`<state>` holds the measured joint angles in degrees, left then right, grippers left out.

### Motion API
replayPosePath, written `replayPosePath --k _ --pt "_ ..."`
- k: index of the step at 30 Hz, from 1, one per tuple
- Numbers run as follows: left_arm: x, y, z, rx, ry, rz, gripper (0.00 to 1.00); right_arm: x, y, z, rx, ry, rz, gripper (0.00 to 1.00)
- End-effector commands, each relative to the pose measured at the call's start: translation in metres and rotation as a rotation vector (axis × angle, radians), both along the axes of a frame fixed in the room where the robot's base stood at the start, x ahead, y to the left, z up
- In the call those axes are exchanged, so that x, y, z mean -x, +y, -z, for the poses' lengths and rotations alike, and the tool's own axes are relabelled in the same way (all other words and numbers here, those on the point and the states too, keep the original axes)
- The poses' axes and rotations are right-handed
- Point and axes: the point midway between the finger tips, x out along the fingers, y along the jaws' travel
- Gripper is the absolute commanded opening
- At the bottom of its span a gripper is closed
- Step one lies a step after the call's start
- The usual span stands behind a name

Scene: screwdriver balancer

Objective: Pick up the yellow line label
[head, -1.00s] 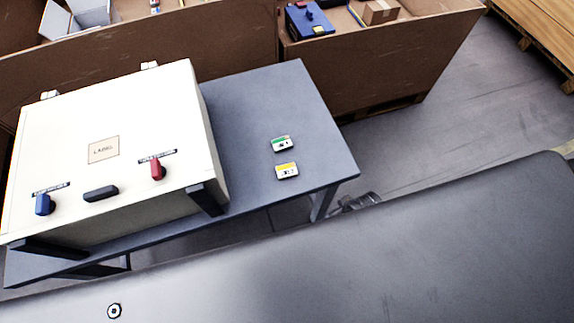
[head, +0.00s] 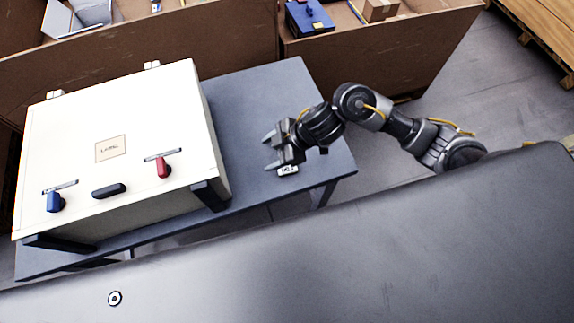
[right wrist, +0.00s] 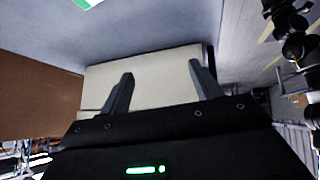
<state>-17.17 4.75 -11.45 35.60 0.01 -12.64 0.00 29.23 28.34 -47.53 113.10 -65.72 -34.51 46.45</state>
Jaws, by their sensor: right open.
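The yellow line label (head: 288,171) lies on the grey table (head: 240,100) to the right of the white box. Its upper part is covered by my right gripper in the head view, so only its pale lower part with dark marks shows. My right gripper (head: 269,151) is open, over the table with its fingers pointing left toward the box. Its fingers also show, apart and empty, in the right wrist view (right wrist: 160,70). The green label is hidden in the head view; a green and white edge (right wrist: 88,3) shows at the top of the right wrist view. My left gripper is out of view.
The white box (head: 130,130) with a blue knob (head: 55,201), a red knob (head: 163,168) and a black handle (head: 109,191) fills the table's left side. Brown bins (head: 380,55) stand behind. Bare tabletop lies above the gripper.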

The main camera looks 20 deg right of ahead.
Motion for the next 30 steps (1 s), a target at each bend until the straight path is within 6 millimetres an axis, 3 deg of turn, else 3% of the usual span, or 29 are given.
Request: replayPosePath --k 3,6,10,16,24,30 --pt "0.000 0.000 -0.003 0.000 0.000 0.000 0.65 -0.003 -0.039 -0.001 0.136 0.071 -0.086 0.64" --pt "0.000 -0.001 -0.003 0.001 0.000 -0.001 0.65 -0.001 -0.066 -0.001 0.219 0.128 -0.113 0.64" --pt "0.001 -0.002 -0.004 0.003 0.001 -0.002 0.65 0.000 -0.084 -0.002 0.273 0.167 -0.122 0.64" --pt "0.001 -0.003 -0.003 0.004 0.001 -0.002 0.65 0.001 -0.085 0.003 0.281 0.178 -0.124 0.64" --pt "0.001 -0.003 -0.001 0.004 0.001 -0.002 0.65 0.001 -0.070 0.040 0.279 0.178 -0.123 0.64" --pt "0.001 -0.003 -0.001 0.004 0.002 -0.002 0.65 0.000 -0.066 0.050 0.280 0.174 -0.123 0.64"
